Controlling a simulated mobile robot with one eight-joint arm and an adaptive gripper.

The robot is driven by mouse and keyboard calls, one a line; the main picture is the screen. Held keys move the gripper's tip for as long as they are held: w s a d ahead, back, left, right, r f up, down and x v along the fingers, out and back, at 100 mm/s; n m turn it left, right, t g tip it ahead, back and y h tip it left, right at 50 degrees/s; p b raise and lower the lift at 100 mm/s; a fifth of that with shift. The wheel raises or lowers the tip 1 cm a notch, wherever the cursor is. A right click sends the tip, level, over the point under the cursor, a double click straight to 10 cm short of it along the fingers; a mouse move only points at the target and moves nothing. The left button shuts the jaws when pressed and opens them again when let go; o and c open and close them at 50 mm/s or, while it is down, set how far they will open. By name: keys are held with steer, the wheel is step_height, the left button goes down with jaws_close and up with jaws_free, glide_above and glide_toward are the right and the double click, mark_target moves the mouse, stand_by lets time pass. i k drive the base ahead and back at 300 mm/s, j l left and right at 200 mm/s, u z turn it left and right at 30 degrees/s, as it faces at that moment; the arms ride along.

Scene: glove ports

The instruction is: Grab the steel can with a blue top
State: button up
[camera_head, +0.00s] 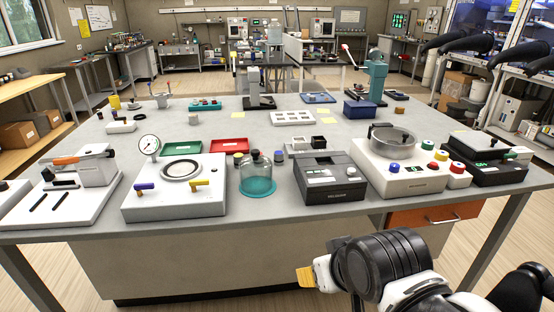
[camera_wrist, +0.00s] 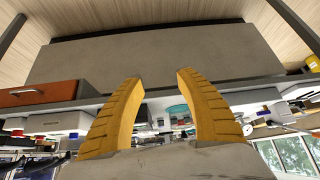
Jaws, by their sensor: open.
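I cannot make out a steel can with a blue top for certain. Two small dark-topped containers stand behind the glass bell jar (camera_head: 257,180) on the grey table: one to its left (camera_head: 238,158) and one to its right (camera_head: 279,157). They are too small to tell metal or top colour. My gripper (camera_head: 305,277) is in front of the table's near edge, low at the lower right of the head view, apart from everything on the tabletop. In the wrist view its yellow fingers (camera_wrist: 159,82) are spread with nothing between them.
The front of the grey table (camera_head: 100,228) is crowded: a white gauge unit (camera_head: 175,205), a dark box device (camera_head: 330,180) and a white machine with coloured knobs (camera_head: 400,175). An orange drawer (camera_head: 435,215) is under the right side. The table's middle has some bare room.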

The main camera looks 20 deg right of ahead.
mark_target(278, 155)
steer(key=i+l+z, duration=0.25)
steer(key=i, duration=0.2)
steer(key=i+l+z, duration=0.2)
steer(key=i, duration=0.25)
steer(key=i+z, duration=0.25)
steer(key=i, duration=0.2)
